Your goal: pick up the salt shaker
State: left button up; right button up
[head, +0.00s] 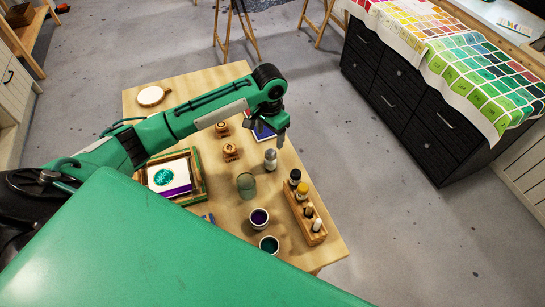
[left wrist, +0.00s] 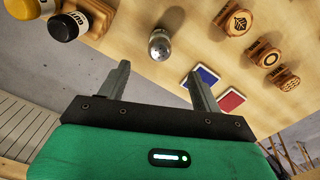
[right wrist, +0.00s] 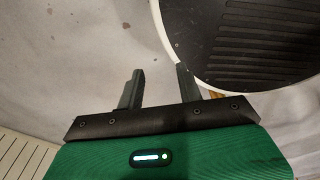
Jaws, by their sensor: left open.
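The salt shaker (head: 270,159) is a small pale shaker with a metal-looking top, standing on the wooden table. In the left wrist view the salt shaker (left wrist: 160,46) appears just beyond the fingertips, roughly centred on the gap between them. My left gripper (head: 282,138) hangs above and just beside it in the head view. In the left wrist view my left gripper (left wrist: 158,68) is open and empty. My right gripper (right wrist: 159,67) has its fingers apart with nothing between them, over the floor beside a round dark ribbed surface. It is not in the head view.
A wooden rack (head: 304,212) of bottles stands right of the shaker. A glass jar (head: 246,186) and cups (head: 259,219) stand nearer me. Carved stamps (head: 230,151) and blue and red pads (left wrist: 201,79) lie left of it. A framed print (head: 172,177) lies further left.

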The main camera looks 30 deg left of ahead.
aim_at(271, 151)
pick_arm(q)
notch_tip(271, 151, down, 5)
jog(key=shift+f+p, duration=0.15)
jog(key=shift+p, duration=0.3)
notch_tip(271, 151, down, 3)
jog(key=shift+r+p, duration=0.15)
jog(key=shift+p, duration=0.35)
notch_tip(271, 151, down, 4)
jog(key=shift+w+d+r+p, duration=0.1)
jog(key=shift+r+p, duration=0.15)
jog(key=shift+p, duration=0.4)
jog(key=shift+f, duration=0.4)
jog(key=c, duration=1.2)
pick_arm(e)
jog(key=s+r, duration=0.2)
jog(key=r, duration=0.1)
jog(key=shift+d+r, duration=0.15)
jog(key=shift+r, duration=0.05)
